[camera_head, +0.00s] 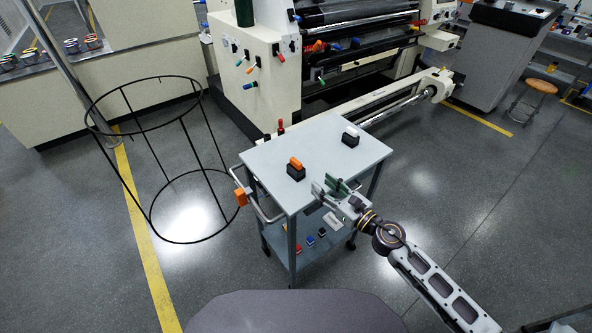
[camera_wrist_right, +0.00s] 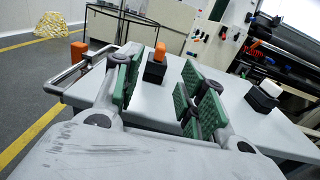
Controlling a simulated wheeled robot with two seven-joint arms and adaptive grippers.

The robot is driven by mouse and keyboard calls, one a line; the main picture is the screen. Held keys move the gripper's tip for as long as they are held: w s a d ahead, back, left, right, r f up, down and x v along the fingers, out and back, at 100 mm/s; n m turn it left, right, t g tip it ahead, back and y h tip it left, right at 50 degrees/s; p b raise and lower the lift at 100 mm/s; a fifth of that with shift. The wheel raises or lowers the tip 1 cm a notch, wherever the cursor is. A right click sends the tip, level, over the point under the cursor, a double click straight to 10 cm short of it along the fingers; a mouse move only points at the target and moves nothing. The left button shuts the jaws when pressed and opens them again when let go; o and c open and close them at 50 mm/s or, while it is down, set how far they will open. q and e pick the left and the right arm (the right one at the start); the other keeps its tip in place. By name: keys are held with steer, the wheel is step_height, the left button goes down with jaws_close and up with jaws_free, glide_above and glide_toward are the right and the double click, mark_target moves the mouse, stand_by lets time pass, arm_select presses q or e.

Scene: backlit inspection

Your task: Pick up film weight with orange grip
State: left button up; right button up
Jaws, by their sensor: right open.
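The film weight with the orange grip (camera_head: 296,168) is a black block with an orange top, upright on the grey cart top (camera_head: 262,158). In the right wrist view the same weight (camera_wrist_right: 155,66) stands beyond the fingers, seen through the gap between them. A second black weight with a white grip (camera_head: 351,136) stands farther back on the cart; it also shows at the right of the wrist view (camera_wrist_right: 264,96). My right gripper (camera_head: 331,187) is open and empty, over the cart's near right edge, with green finger pads. My left gripper is not in view.
An orange object (camera_head: 240,196) hangs by the cart's left handle. Small coloured items lie on the lower shelf (camera_head: 318,247). A black wire hoop frame (camera_head: 150,165) stands to the left. A large roller machine (camera_head: 345,50) stands behind the cart.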

mark_target(301, 165)
steer(key=shift+p+x, duration=0.65)
steer(key=shift+x, duration=1.35)
steer(key=shift+w+a+r, duration=0.1)
steer(key=shift+w+a, duration=0.35)
steer(key=shift+w, duration=0.1)
steer(key=shift+p+x, duration=0.35)
steer(key=shift+x, duration=1.25)
steer(key=shift+w+a, duration=0.25)
steer(key=shift+w, duration=0.05)
steer(key=shift+p+x, duration=0.5)
steer(key=shift+x, duration=0.95)
steer(key=shift+w+a, duration=0.3)
steer(key=shift+w, duration=0.25)
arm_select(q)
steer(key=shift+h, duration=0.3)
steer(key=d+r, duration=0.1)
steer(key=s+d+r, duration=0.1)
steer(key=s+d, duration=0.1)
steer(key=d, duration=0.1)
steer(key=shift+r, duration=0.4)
arm_select(e)
steer(key=shift+w+a, duration=0.1)
